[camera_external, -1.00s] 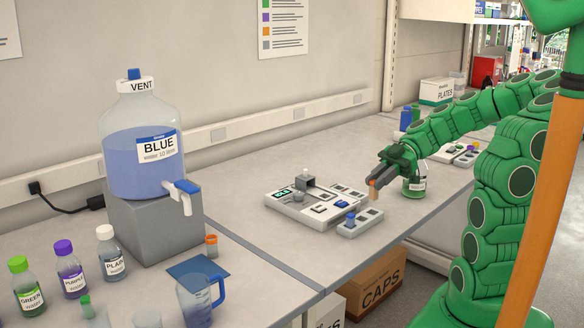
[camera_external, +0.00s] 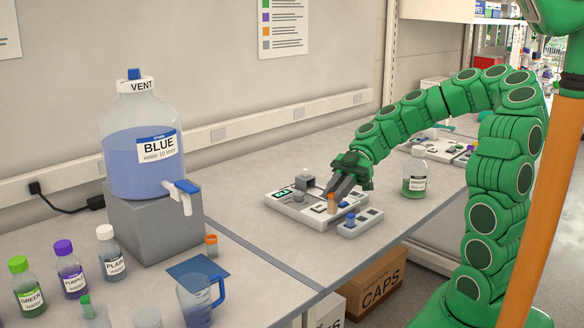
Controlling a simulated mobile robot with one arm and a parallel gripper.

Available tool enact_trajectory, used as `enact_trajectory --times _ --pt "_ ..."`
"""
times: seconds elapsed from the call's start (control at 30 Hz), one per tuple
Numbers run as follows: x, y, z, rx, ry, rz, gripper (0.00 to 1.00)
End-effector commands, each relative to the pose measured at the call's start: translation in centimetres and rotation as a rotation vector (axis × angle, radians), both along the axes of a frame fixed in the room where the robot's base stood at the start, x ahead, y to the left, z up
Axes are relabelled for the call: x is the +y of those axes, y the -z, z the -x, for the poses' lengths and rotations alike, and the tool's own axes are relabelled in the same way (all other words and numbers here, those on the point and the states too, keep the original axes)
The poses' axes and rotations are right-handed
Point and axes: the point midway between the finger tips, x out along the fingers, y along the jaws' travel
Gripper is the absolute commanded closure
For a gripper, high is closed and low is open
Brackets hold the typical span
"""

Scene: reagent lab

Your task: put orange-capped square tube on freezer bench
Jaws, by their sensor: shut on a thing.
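My gripper (camera_external: 340,191) is shut on the orange-capped tube (camera_external: 332,203). It points down over the right part of the white device (camera_external: 300,213) on the bench. The orange cap shows at the fingertips, and the tube's lower part is small and hard to make out. I cannot tell whether the tube touches the device. No bench in view is marked as the freezer bench.
A green-liquid bottle (camera_external: 414,178) stands to the right. The large blue-water carboy (camera_external: 140,150) and a blue-handled jug (camera_external: 197,298) are at left.

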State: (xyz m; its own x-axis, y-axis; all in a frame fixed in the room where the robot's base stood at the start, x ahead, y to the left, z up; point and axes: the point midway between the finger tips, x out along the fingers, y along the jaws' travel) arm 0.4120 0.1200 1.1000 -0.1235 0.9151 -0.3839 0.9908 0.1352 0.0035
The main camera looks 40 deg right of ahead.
Motion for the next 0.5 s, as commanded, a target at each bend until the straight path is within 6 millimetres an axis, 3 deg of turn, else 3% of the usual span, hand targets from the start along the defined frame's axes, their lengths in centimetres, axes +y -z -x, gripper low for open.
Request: enact_trajectory --times 0.5 --pt "7.9 0.1 0.6 0.003 -0.149 -0.001 1.00"
